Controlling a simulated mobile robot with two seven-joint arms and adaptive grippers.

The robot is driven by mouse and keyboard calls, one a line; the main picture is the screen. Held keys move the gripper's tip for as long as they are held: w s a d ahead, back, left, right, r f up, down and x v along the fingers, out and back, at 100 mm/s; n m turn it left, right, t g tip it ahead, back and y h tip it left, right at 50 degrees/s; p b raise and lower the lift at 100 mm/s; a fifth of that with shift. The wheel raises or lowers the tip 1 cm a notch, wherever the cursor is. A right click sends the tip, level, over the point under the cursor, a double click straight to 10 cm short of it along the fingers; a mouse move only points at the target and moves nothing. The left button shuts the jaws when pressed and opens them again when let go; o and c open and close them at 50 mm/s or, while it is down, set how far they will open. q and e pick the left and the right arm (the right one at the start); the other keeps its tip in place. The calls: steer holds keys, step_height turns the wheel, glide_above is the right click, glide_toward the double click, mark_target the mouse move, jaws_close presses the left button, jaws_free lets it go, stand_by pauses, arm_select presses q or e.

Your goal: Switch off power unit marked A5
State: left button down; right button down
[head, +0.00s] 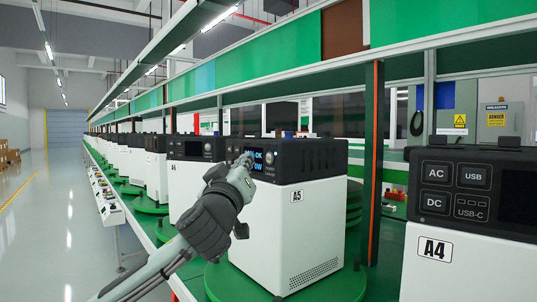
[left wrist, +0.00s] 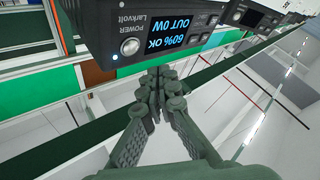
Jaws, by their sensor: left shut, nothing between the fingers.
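The power unit marked A5 (head: 300,222) is a white box with a black top panel, standing on a green turntable (head: 330,287). Its display (head: 268,156) is lit blue. In the left wrist view, the display (left wrist: 182,32) appears upside down and reads 60% OK, OUT 0W. Beside it are the word POWER, a round silver button (left wrist: 130,46) and a small lit blue dot. My left gripper (head: 246,160) is shut and empty, with its fingertips in front of the display. In the left wrist view, the fingertips (left wrist: 163,76) show apart from the button; contact with the panel cannot be told.
Unit A4 (head: 455,262) stands at the right, with AC, USB, DC and USB-C markings. Unit A6 (head: 188,190) and several similar units recede at the left. A green post with an orange edge (head: 373,165) rises right of A5. The aisle floor (head: 55,220) is clear.

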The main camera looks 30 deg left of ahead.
mark_target(264, 153)
arm_select(q)
steer(key=shift+w+d, duration=0.3)
steer(key=shift+w, duration=0.4)
steer(key=shift+w+d, duration=0.25)
steer(key=shift+w, duration=0.4)
arm_select(e)
steer(key=shift+w+r, duration=0.2)
steer(key=shift+r, duration=0.05)
arm_select(q)
steer(key=shift+w+d, duration=0.2)
steer(key=shift+w, duration=0.2)
steer(key=shift+w+d+b, duration=0.1)
steer(key=shift+w+b, duration=0.2)
arm_select(e)
steer(key=shift+f, duration=0.1)
stand_by(0.7)
arm_select(q)
steer(key=shift+s, duration=0.1)
steer(key=shift+s+a, duration=0.3)
steer(key=shift+s, duration=0.3)
arm_select(e)
steer(key=shift+f, duration=0.25)
arm_select(q)
steer(key=shift+b, duration=0.3)
